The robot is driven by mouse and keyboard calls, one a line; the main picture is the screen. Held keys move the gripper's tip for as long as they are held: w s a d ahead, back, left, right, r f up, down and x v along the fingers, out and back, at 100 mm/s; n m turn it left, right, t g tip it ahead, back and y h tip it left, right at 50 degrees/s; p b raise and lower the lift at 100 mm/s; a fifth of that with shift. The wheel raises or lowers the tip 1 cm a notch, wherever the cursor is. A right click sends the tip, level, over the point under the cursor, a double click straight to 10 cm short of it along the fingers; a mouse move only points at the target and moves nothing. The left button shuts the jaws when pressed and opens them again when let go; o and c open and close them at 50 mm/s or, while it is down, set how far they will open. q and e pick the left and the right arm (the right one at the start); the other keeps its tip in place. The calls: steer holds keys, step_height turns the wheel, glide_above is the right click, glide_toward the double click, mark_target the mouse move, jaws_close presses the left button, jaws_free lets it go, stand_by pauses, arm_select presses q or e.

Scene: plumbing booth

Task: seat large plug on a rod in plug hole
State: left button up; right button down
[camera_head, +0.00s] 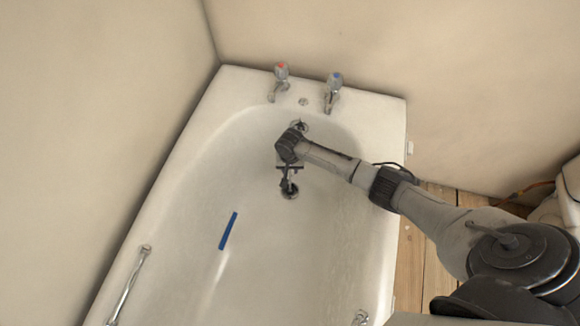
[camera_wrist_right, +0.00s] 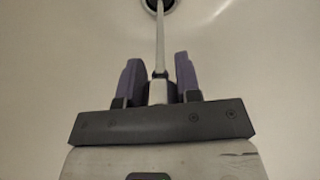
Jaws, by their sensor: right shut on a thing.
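My right gripper (camera_head: 288,184) reaches down into the bathtub, over the dark round plug hole area (camera_head: 290,194) near the tap end. In the right wrist view the gripper (camera_wrist_right: 157,60) has its two purple-grey fingers on either side of a thin pale rod (camera_wrist_right: 160,38), shut on it. The rod runs away from the fingers to a dark round shape (camera_wrist_right: 158,4) cut off by the top edge. I cannot tell whether this is the plug, the hole or the plug in the hole. My left gripper is not in view.
The white bathtub (camera_head: 190,200) has two taps (camera_head: 280,80) (camera_head: 333,90) on its far rim. A blue strip (camera_head: 228,230) lies on the tub floor, left of my gripper. A metal grab rail (camera_head: 128,285) is on the left rim. The tub floor is otherwise clear.

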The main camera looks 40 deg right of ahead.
steer(key=c, duration=0.7)
jaws_free()
steer(key=shift+c, duration=0.2)
steer(key=shift+r, duration=0.3)
step_height(320, 180, up, 13)
steer(key=p, duration=0.8)
steer(key=shift+p, duration=0.4)
steer(key=shift+r, duration=0.1)
